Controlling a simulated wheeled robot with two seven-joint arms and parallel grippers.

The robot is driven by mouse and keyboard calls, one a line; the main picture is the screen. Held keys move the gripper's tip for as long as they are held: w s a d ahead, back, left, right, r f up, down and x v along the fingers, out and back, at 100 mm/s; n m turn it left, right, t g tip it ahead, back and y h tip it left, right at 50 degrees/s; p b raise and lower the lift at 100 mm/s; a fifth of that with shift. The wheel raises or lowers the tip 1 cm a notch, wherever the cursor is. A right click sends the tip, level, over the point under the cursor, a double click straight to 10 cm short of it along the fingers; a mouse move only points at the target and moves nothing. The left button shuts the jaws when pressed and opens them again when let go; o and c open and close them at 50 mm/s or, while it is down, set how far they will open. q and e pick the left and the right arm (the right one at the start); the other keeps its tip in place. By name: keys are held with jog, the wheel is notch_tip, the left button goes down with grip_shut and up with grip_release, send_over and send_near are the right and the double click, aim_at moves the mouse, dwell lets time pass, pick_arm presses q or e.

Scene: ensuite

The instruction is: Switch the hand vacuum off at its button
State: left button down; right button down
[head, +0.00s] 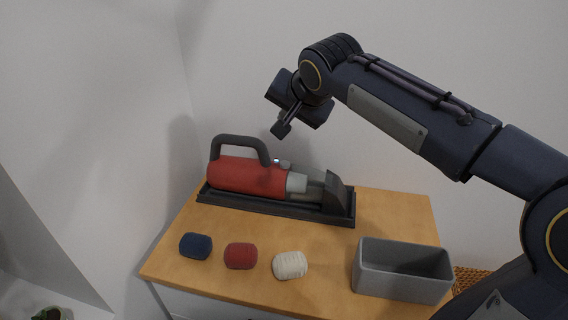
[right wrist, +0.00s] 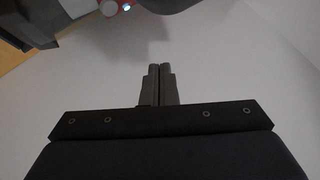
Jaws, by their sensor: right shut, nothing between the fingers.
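The hand vacuum (head: 248,177) has a red body, a dark handle and a grey clear nozzle. It lies in a black tray (head: 275,207) at the back of the wooden table. A small light-coloured button (head: 283,163) is on its top, in front of the handle. In the right wrist view part of the vacuum (right wrist: 108,8) shows at the top edge, with a bright bluish spot at the button (right wrist: 127,7). My right gripper (head: 279,130) is shut and empty, above the vacuum and apart from it; its fingers also show in the right wrist view (right wrist: 160,68). My left gripper is not in view.
A blue roll (head: 196,246), a red roll (head: 241,256) and a white roll (head: 290,265) lie along the table's front. A grey open bin (head: 402,285) stands at the front right. A woven basket (head: 468,281) is beyond the table's right edge. White walls are behind and left.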

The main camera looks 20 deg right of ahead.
aim_at(285, 164)
jog(key=shift+f, duration=0.1)
notch_tip(285, 164, down, 9)
jog(key=b, duration=0.7)
dwell(1.7)
jog(key=shift+f+b, duration=0.3)
jog(key=shift+b, duration=0.35)
jog(key=shift+f+b, duration=0.35)
jog(key=shift+f, duration=0.1)
dwell(0.3)
dwell(0.4)
jog(key=shift+r+p, duration=0.75)
jog(key=shift+r, duration=0.15)
jog(key=shift+r, duration=0.1)
